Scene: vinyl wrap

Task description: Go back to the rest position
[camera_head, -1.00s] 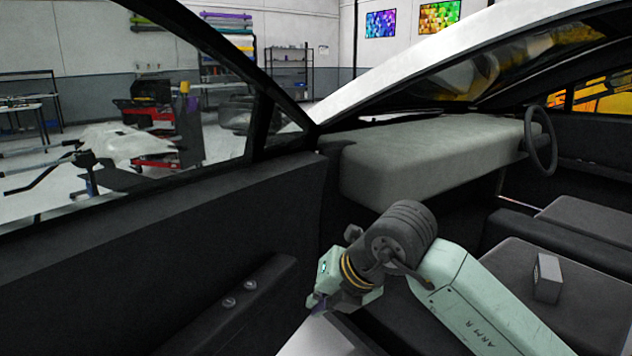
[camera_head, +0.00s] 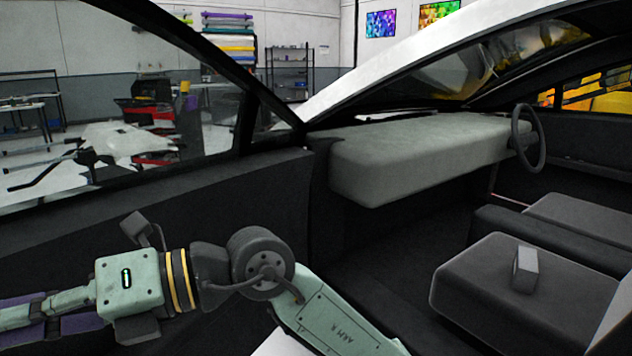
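My arm reaches in from the bottom middle and bends to the left. Its pale green wrist is in front of the car's door panel (camera_head: 230,195). My gripper (camera_head: 30,318) points left at the lower left, with purple parts showing along it. Its tips run to or past the picture's left edge, so I cannot tell if it is open or shut. I see nothing held in the part that shows.
The open car interior is ahead, with a grey dashboard (camera_head: 400,160), a steering wheel (camera_head: 528,137) and a front seat (camera_head: 478,290). A small grey box (camera_head: 525,270) stands on that seat. Workshop tables and a shelf (camera_head: 290,72) are beyond the window.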

